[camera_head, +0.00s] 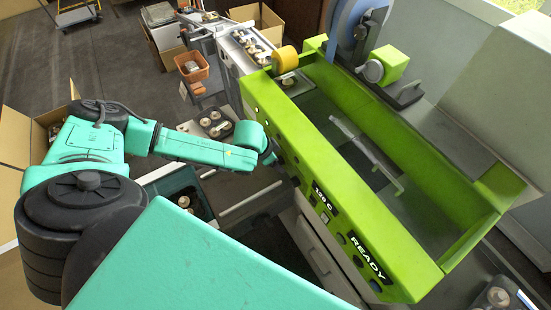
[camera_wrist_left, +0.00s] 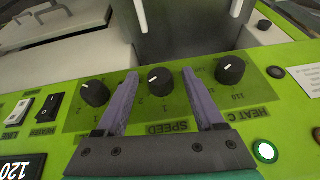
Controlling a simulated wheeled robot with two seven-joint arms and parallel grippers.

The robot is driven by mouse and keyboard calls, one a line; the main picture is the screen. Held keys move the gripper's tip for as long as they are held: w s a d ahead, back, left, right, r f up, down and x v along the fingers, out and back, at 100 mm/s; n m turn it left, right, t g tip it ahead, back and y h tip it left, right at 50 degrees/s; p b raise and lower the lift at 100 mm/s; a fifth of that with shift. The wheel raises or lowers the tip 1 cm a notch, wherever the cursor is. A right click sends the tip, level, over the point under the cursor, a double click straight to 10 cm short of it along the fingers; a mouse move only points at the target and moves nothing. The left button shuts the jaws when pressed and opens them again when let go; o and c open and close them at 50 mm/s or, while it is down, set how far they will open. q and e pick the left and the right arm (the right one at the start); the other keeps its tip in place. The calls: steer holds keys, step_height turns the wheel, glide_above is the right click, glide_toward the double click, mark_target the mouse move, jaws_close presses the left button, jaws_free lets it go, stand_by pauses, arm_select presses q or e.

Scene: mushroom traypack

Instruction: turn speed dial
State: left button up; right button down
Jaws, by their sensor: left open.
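The speed dial (camera_wrist_left: 160,79) is a black round knob with a white pointer line, above the upside-down SPEED label in the left wrist view. My left gripper (camera_wrist_left: 160,73) is open, with one purple-grey finger on each side of this dial; I cannot tell whether they touch it. In the head view my left gripper (camera_head: 270,157) is at the front panel of the green machine (camera_head: 345,222), and my arm partly hides it. The speed dial cannot be made out there. My right gripper is not in view.
A similar knob (camera_wrist_left: 95,92) sits left of the speed dial, and the HEAT C knob (camera_wrist_left: 230,69) sits right. Rocker switches (camera_wrist_left: 47,107) and a lit round button (camera_wrist_left: 266,152) are on the same panel. A dark green crate (camera_head: 175,183) stands below my arm.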

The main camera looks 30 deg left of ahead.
arm_select(q)
jaws_close()
steer(key=shift+y, duration=0.3)
steer(key=shift+s+d+f+m+t+y+b, duration=0.2)
steer(key=shift+m+t+y+b, duration=0.25)
steer(key=shift+t+y+b, duration=0.8)
steer(key=shift+s+d+f+m+t+y+b, duration=0.15)
steer(key=shift+m+t+y+b, duration=0.35)
steer(key=shift+t+y, duration=0.75)
steer(key=shift+s+d+f+m+t+y+b, duration=0.25)
steer(key=shift+t+y+b, duration=0.6)
steer(key=shift+y, duration=0.95)
steer(key=shift+w+r, duration=0.15)
steer(key=shift+w, duration=0.05)
